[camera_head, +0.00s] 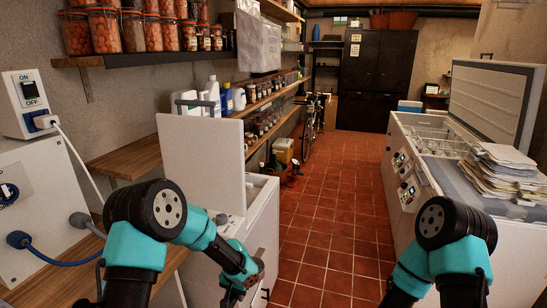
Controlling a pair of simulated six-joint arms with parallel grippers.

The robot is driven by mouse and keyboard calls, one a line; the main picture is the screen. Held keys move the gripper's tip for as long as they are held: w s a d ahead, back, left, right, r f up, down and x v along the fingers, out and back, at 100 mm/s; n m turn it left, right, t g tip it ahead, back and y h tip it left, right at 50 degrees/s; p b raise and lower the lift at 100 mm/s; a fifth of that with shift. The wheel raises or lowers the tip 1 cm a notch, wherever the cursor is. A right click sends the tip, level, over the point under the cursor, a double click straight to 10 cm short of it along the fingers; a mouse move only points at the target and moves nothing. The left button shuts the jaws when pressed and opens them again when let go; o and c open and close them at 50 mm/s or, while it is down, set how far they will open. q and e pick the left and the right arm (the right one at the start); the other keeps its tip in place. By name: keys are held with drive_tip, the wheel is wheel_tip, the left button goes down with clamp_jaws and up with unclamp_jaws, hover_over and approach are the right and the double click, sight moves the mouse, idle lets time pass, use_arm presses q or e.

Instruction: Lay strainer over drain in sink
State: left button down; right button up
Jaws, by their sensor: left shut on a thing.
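My left gripper (243,284) is low in the picture, left of centre, pointing down in front of the white open-lidded unit. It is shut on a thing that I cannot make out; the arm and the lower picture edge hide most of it. My right arm (445,235) comes in at the lower right, and its gripper is below the picture edge. I cannot make out a strainer, a sink or a drain.
A white unit (262,215) with its lid (203,155) raised stands left of the tiled aisle (325,230). A white chest (408,150) with a paper stack (497,165) stands right. Shelves with jars (104,30) line the left wall. The aisle is mostly clear.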

use_arm(q)
drive_tip(key=d+f+n, duration=0.4)
drive_tip(key=d+f, duration=0.1)
drive_tip(key=f, duration=0.3)
drive_tip(key=shift+d, duration=0.3)
drive_tip(key=shift+r, duration=0.1)
